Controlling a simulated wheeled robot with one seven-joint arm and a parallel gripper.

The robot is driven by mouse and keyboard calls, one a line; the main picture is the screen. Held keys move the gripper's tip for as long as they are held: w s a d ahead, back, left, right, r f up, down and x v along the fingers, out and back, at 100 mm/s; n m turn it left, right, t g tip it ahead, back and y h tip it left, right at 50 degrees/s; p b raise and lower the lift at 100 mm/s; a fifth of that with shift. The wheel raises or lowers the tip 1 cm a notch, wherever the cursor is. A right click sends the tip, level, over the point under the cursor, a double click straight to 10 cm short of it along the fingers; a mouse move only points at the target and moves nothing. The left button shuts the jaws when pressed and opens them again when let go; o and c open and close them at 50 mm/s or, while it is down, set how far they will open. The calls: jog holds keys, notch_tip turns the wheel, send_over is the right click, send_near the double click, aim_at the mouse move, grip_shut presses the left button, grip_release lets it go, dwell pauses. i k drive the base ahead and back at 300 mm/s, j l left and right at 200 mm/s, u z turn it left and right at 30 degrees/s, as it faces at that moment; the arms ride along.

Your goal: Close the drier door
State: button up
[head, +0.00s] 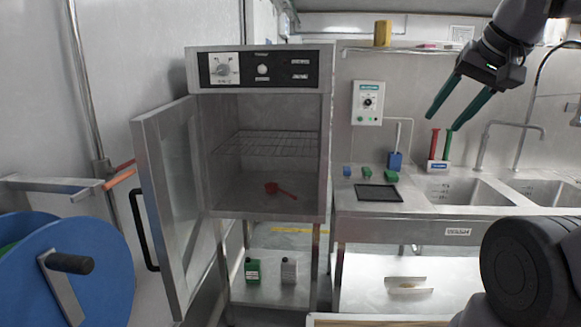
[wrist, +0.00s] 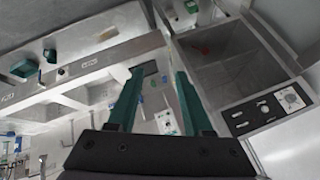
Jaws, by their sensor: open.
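The drier (head: 262,70) is a steel cabinet with a black control panel on top, standing left of centre in the head view. Its door (head: 165,190) stands open, swung out to the left, with a dark curved handle (head: 143,230) on its outer side. Inside are a wire rack (head: 268,144) and a red scoop (head: 280,189) on the floor. My gripper (head: 442,121) is at the upper right, above the sink counter, apart from the drier and door. Its two green fingers are spread and empty. The wrist view also shows the drier's control panel (wrist: 267,108), tilted.
A blue reel (head: 75,270) with a black crank stands at lower left, near the door. The counter (head: 385,205) with two sinks (head: 465,190) lies right of the drier. Green and grey containers (head: 253,271) stand on the shelf below the drier.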

aim_at(147, 130)
jog(key=i+u, duration=0.2)
jog(key=u, duration=1)
jog(key=i+u, duration=0.1)
jog(key=u, duration=0.15)
jog(key=i+l+u, duration=0.1)
jog(key=u, duration=0.15)
jog(key=k+j, duration=0.1)
jog(key=j+u, duration=0.05)
jog(key=j, duration=0.05)
